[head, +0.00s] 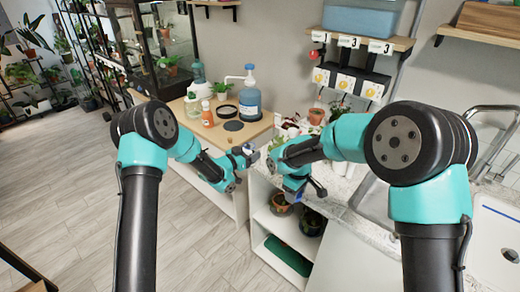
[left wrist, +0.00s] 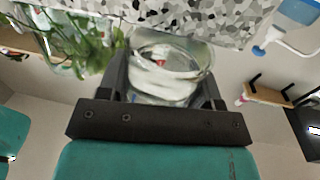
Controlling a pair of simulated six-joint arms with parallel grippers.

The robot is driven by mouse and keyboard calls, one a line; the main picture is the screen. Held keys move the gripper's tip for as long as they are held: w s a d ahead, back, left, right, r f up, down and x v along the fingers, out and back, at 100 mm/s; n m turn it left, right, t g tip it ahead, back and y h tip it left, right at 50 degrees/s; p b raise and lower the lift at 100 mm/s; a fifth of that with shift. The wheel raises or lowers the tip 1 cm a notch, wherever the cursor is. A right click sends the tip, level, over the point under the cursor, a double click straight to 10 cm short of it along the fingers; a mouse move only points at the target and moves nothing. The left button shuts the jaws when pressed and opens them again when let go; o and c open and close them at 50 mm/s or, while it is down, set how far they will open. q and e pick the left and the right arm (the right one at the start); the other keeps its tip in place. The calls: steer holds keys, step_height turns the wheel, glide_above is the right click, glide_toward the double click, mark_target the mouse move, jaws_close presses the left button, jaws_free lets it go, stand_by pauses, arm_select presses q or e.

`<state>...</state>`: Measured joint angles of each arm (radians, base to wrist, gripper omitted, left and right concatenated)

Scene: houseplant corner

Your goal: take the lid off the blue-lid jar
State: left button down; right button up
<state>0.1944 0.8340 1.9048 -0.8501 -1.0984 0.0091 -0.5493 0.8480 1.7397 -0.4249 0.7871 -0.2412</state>
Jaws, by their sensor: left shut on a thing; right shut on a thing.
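The jar is a clear glass body (left wrist: 165,75) between the fingers of my left gripper (left wrist: 168,92) in the left wrist view. Its round rim looks open, with no lid on it. In the head view my left gripper (head: 246,152) is shut on the jar (head: 251,148), small and pale, in front of the wooden table. My right gripper (head: 303,190) is lower and to the right, apart from the jar, above the low shelf. It is shut on a small blue thing, apparently the blue lid (head: 297,196), mostly hidden by the gripper.
The wooden table (head: 258,126) holds a blue pump jug (head: 249,98), an orange bottle (head: 207,115), a black ring (head: 227,111) and a dark disc (head: 233,126). Potted plants stand on the low shelf (head: 268,222). A counter with a sink is at right.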

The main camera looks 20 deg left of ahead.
arm_select(q)
steer(key=shift+w+d, duration=0.25)
steer(key=shift+w, duration=0.15)
steer(key=x, duration=0.4)
steer(key=shift+w, duration=0.1)
steer(key=shift+f, duration=0.25)
steer(key=shift+f, duration=0.1)
steer(key=shift+c, duration=1.4)
jaws_free()
steer(key=shift+f, duration=0.1)
